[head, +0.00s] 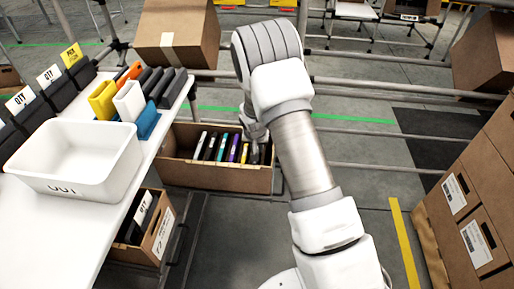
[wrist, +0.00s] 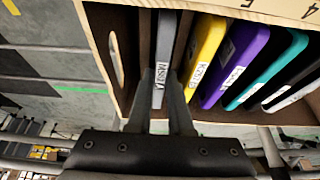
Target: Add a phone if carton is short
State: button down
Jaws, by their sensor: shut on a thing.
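A brown carton (head: 215,178) sits tilted on a rack beside the table and holds an upright row of phones. In the wrist view its rim (wrist: 270,10) shows, with a yellow phone (wrist: 205,50), a purple phone (wrist: 236,62), a teal phone (wrist: 268,68) and a white-edged one (wrist: 300,85). My gripper (head: 257,143) is at the right end of the row. In the wrist view my gripper (wrist: 161,105) is shut on a grey phone (wrist: 165,35) with a white label, beside the yellow one. The phone's lower part is hidden in the carton.
Another carton (head: 160,235) is below. Stacked cartons (head: 475,200) stand at right. Rack rails run behind the carton.

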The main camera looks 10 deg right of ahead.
jog(key=shift+f, duration=0.3)
dwell(0.4)
dwell(0.3)
jog(key=c, duration=0.8)
grip_release()
jog(key=shift+o, duration=0.2)
jog(key=p+v, duration=0.6)
jog(key=v, duration=1.1)
jog(key=shift+s+r, duration=0.15)
jog(key=shift+r, duration=0.1)
notch_tip(320, 180, up, 7)
jog(key=p, duration=0.4)
